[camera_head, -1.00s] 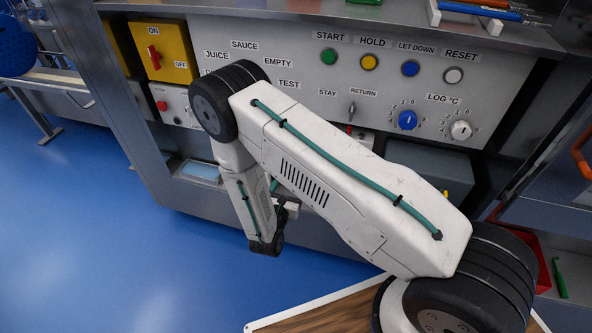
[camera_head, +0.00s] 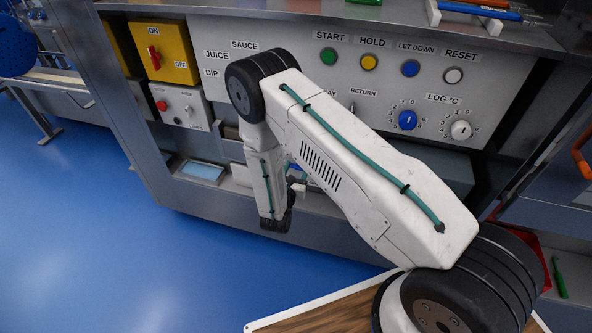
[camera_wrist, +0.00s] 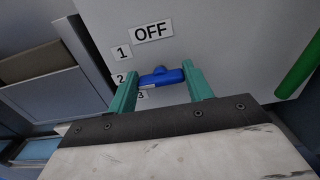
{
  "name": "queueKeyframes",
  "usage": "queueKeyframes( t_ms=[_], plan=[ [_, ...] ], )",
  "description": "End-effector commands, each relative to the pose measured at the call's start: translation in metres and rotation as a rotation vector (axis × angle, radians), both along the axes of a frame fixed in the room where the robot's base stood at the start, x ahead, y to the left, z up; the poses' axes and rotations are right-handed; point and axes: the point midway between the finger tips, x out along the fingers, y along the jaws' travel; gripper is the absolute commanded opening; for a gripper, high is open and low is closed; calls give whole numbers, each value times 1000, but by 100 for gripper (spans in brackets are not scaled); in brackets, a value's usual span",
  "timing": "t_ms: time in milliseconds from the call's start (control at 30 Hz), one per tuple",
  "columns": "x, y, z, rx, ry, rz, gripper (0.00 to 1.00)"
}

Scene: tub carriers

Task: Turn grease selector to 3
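The grease selector is a blue bar-shaped knob (camera_wrist: 162,77) on a grey panel in the wrist view. Labels OFF, 1, 2 and 3 curve around its upper and left side. Its left end lies close to the 2 and 3 labels; the exact setting is hard to tell. My gripper (camera_wrist: 162,74) has its two teal fingers apart, one at each end of the knob. I cannot tell whether they touch it. In the head view my gripper (camera_head: 297,186) is low in front of the machine, partly behind my forearm, with a bit of blue beside it.
A green bar (camera_wrist: 300,66) stands right of the knob in the wrist view. In the head view, a yellow switch box (camera_head: 163,52) and a grey button box (camera_head: 180,106) are left of my arm. A blue dial (camera_head: 407,120) and a white dial (camera_head: 461,130) are right.

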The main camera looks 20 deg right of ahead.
Motion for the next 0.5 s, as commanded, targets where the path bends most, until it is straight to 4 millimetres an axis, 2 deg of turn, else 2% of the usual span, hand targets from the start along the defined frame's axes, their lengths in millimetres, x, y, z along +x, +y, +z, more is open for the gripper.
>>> queueKeyframes(
  t_ms=[500],
  plan=[
    [0, 1, 0, -80, 58, 1, 28]
  ],
)
